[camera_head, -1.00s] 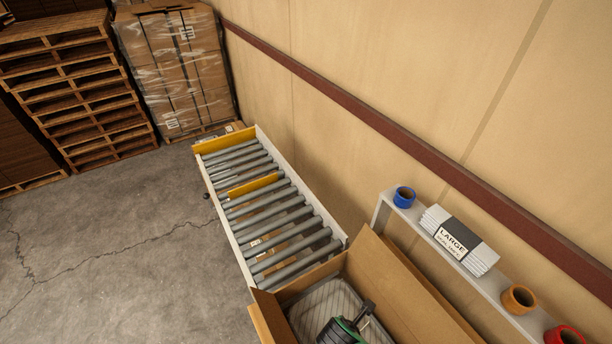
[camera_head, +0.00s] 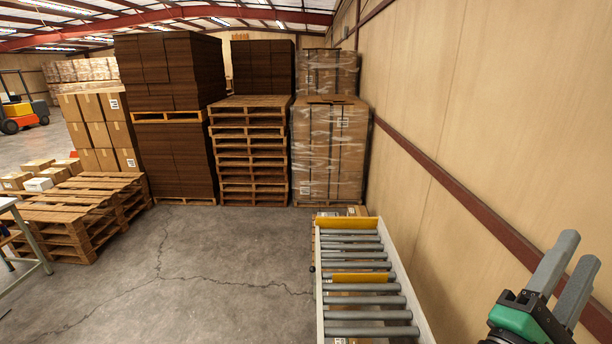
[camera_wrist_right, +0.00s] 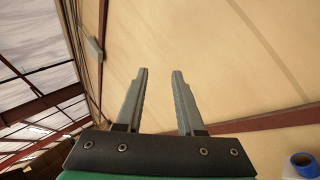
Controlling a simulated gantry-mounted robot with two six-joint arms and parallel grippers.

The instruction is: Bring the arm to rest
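My right gripper (camera_head: 568,262) is raised at the lower right of the head view, in front of the tan wall. Its two grey fingers point up. In the right wrist view, the fingers (camera_wrist_right: 161,72) stand apart with only the wall and roof behind them, so it is open and empty. My left gripper is in neither view now.
A roller conveyor (camera_head: 318,290) runs along the wall at the bottom. Stacked pallets (camera_head: 248,150) and a wrapped box stack (camera_head: 330,150) stand behind it. A blue roll (camera_wrist_right: 303,161) shows at the wrist view's corner. The concrete floor (camera_head: 215,270) is clear.

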